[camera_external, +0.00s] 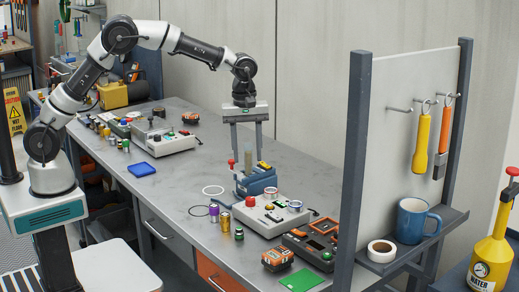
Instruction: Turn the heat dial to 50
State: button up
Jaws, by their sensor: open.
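My gripper (247,152) points straight down over the workbench, its two long grey fingers apart. A blue block-like unit (257,187) stands below it, with a tan upright piece between or just behind the fingers; I cannot tell whether they touch. A white control box (258,222) with small coloured parts and round pieces on top sits in front of the blue unit. Another white box (178,143) with dark parts on top stands farther left. No heat dial or number scale can be made out at this size, so I cannot tell which box carries it.
Several small cans, including a purple one (214,213), stand near the front edge. Dark and orange devices (312,243) and a green sheet (302,280) lie at the right. A post-framed panel (395,150) bounds that end.

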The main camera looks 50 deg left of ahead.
aim_at(250, 198)
jog(key=f, duration=1.3)
jog(key=shift+w+d+f, duration=0.2)
jog(key=shift+w+f, duration=0.05)
jog(key=shift+f, duration=0.15)
jog(key=c, duration=1)
